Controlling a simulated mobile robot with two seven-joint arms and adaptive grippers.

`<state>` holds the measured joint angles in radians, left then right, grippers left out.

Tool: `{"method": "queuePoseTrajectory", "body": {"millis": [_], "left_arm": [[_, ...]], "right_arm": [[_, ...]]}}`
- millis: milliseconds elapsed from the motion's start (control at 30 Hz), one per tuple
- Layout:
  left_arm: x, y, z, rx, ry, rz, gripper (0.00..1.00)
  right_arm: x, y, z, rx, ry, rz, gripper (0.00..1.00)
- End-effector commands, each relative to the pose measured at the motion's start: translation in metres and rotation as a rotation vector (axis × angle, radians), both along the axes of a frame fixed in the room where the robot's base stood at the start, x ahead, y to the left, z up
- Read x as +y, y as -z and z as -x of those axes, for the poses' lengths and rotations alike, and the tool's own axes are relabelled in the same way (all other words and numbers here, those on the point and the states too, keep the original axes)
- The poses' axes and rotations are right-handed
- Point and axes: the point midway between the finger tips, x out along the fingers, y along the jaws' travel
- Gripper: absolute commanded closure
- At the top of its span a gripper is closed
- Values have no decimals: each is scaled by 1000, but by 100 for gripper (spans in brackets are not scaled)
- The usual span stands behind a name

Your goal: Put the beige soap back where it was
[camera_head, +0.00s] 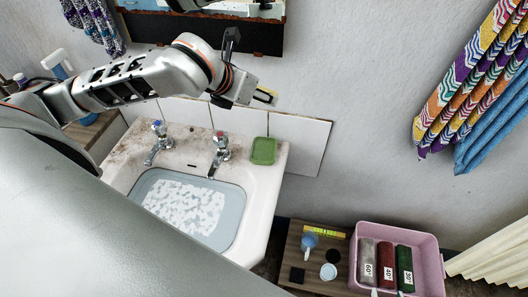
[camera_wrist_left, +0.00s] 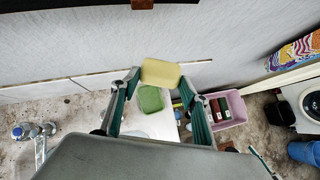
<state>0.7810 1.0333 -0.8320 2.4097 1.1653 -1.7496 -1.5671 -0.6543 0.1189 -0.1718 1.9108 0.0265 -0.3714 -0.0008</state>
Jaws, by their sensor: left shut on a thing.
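The beige soap (camera_wrist_left: 160,73) is a pale yellow block with rounded corners, held between the fingertips of my left gripper (camera_wrist_left: 158,84). In the head view, my left gripper (camera_head: 254,94) is shut on it in the air near the wall tiles. Only a small part of the soap (camera_head: 267,96) shows there. A green dish (camera_head: 263,151) sits on the back right corner of the washbasin, below the soap. In the left wrist view, the green dish (camera_wrist_left: 150,99) shows just under the soap and looks empty. My right gripper is not in view.
The white washbasin (camera_head: 262,190) has two taps (camera_head: 221,147) at its back edge and foamy water inside. Patterned towels (camera_head: 470,85) hang on the wall.

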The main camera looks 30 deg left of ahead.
Motion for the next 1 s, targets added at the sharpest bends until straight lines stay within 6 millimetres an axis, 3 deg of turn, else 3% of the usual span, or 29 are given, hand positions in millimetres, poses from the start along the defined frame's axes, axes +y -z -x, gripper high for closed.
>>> {"method": "queuePoseTrajectory", "body": {"millis": [133,233,700,833,1000], "left_arm": [[1,-5,2,-8,35,1,80],[0,3,3,-7,45,2,80],[0,115,4,-6,44,2,80],[1,138,3,-7,44,1,80],[1,150,2,-9,43,2,80]], "right_arm": [[1,0,0,0,2,-3,60],[2,1,0,-1,2,-5,60],[22,-2,-12,-55,-40,-29,60],[25,-2,-14,-64,-45,-33,60],[23,3,-13,-61,-43,-30,60]]}}
